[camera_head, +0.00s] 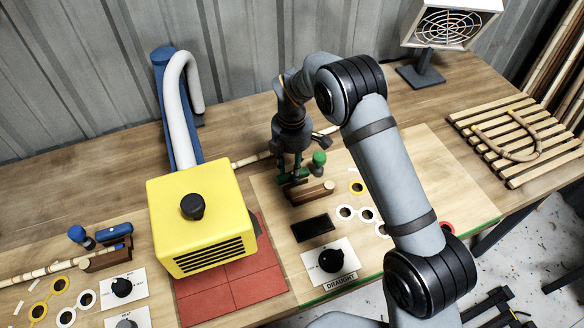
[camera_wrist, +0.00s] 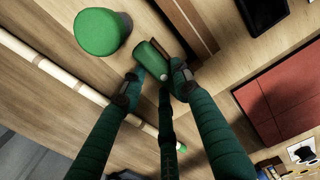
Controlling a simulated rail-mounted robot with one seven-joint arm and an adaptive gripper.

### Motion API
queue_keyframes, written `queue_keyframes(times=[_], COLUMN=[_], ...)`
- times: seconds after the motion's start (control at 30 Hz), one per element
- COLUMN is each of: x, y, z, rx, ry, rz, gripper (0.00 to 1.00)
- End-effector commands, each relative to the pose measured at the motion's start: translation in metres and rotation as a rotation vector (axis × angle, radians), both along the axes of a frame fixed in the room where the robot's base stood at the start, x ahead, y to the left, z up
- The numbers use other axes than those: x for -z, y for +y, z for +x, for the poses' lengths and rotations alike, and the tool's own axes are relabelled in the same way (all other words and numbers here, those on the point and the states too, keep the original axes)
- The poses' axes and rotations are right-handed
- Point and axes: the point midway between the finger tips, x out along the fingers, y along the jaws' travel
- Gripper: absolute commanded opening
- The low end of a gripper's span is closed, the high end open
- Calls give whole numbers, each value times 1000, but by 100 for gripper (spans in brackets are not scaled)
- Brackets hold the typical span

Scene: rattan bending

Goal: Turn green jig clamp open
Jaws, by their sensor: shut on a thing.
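The green jig clamp stands on a brown wooden block (camera_head: 310,193) on the pale board in the head view. In the wrist view its green handle (camera_wrist: 151,59) lies between the fingertips of my gripper (camera_wrist: 156,84), next to the block (camera_wrist: 188,25). My gripper (camera_head: 293,176) is shut on the handle, and in the head view it partly hides the clamp. A round green knob (camera_head: 319,158) stands just behind the block. It also shows apart from my fingers in the wrist view (camera_wrist: 101,31).
A segmented rattan pole (camera_head: 252,159) lies behind the clamp. A yellow steam box (camera_head: 195,222) with a white hose is on the left. A blue clamp (camera_head: 116,232) is at the far left. A draught dial (camera_head: 331,260) is in front. A slatted rack (camera_head: 515,140) and heater (camera_head: 447,28) are on the right.

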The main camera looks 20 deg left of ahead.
Motion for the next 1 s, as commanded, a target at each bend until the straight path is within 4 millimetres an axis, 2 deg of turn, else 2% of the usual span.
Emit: queue_keyframes(times=[0.03,0.07,0.37,0.63,0.73,0.87,1.0], x=[-1,-1,0,-1,-6,-26,-56], y=[1,1,0,0,1,1,2], z=[1,1,0,0,1,1,1], rx=[-5,-5,-2,-1,-1,-1,-1], ry=[-3,-3,-1,-1,-2,-4,-6], rz=[1,1,0,0,0,3,4], gripper=[4,32,50,50,50,50,50])
